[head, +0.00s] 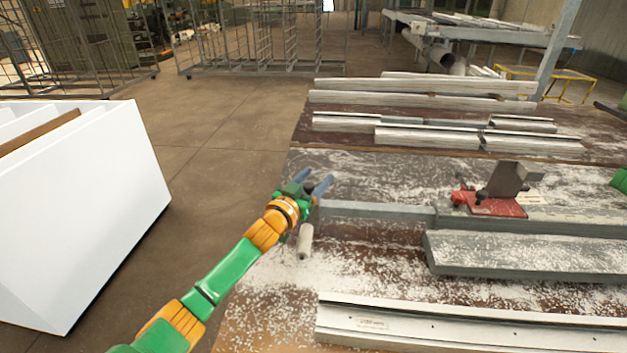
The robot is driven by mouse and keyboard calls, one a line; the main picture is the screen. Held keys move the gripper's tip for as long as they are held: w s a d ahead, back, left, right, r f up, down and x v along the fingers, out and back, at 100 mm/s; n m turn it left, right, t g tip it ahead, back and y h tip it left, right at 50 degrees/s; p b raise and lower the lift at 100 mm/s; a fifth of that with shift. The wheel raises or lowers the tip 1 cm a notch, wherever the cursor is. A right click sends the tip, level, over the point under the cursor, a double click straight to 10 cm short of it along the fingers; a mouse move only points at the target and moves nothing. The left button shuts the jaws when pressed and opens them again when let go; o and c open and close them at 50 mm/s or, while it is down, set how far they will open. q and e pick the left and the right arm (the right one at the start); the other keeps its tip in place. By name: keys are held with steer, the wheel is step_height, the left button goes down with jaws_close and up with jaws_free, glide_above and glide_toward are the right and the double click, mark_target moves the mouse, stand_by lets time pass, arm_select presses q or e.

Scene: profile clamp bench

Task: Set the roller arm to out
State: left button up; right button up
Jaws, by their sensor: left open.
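The roller arm (378,209) is a grey bar that runs left from the profile bed, with a pale cylindrical roller (305,242) at its left end. My left gripper (314,183) is at that left end, with its blue fingers apart and pointing away from me. The fingers show just above and behind the bar's end. My gripper's body hides part of this end, and I cannot tell whether it touches the bar. My right gripper does not show.
A red clamp (492,205) with a grey-brown block stands on the bench at right. Pale profiles (470,325) lie in front and several more lie behind. White shavings cover the bench top. A white bin (90,210) stands at left, with open floor between.

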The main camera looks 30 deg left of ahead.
mark_target(306, 189)
arm_select(q)
steer(key=s, duration=0.7)
steer(key=shift+d, duration=0.2)
steer(key=shift+f, duration=0.1)
